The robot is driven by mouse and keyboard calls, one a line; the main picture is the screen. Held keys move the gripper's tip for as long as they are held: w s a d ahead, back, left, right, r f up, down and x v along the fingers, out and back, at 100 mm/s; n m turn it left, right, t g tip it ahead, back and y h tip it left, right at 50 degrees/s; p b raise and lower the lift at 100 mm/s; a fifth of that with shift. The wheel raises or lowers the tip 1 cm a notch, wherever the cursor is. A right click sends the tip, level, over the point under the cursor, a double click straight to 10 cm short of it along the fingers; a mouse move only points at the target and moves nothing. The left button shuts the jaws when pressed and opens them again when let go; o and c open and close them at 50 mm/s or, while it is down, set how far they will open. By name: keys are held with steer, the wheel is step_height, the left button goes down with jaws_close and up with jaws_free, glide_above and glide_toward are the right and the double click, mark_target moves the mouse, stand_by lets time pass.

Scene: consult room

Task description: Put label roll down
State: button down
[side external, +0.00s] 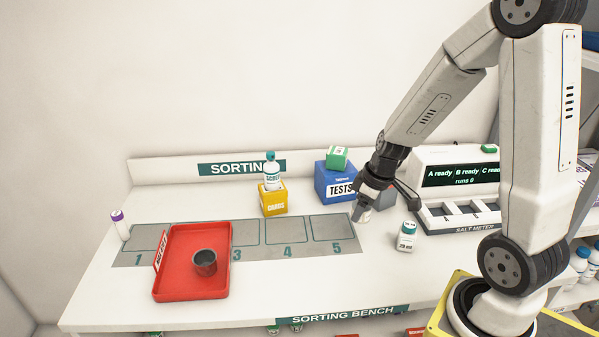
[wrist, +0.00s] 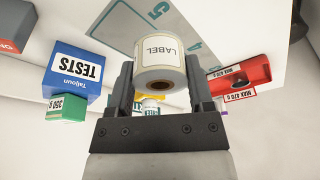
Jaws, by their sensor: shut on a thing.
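My gripper (side external: 368,202) is shut on the label roll (side external: 361,213), above the white bench near the right end of the numbered mat (side external: 262,232), beside slot 5. In the wrist view my gripper (wrist: 161,85) has a finger on each side of the label roll (wrist: 161,45). The roll is white, with "LABEL" printed on its side and a brown core showing. Its exact height above the bench is hard to tell.
A blue TESTS box (side external: 334,183) with a green box (side external: 337,157) on top stands behind my gripper. A yellow CARDS box (side external: 272,200) bears a bottle. A red tray (side external: 222,282) holds a dark cup (side external: 204,263).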

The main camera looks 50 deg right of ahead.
steer(key=shift+s+a+r, duration=0.2)
steer(key=shift+s+r, duration=0.05)
steer(key=shift+s, duration=0.3)
steer(key=shift+r, duration=0.15)
steer(key=shift+d+r, duration=0.1)
steer(key=shift+r, duration=2.4)
steer(key=w+d+r+m+h, duration=0.1)
steer(key=w+d+m, duration=0.35)
steer(key=d, duration=0.35)
steer(key=w+d+m+h, duration=0.1)
steer(key=w+d+m, duration=0.35)
steer(key=d, duration=0.35)
steer(key=w+d+f+m+g+h, duration=0.1)
steer(key=w+d+m+g+h, duration=0.15)
steer(key=d+m, duration=1.1)
steer(key=d+f+n, duration=0.4)
steer(key=f, duration=0.4)
steer(key=shift+w+y, duration=0.25)
steer(key=shift+y, duration=0.1)
steer(key=shift+f+n, duration=0.1)
steer(key=shift+n, duration=0.15)
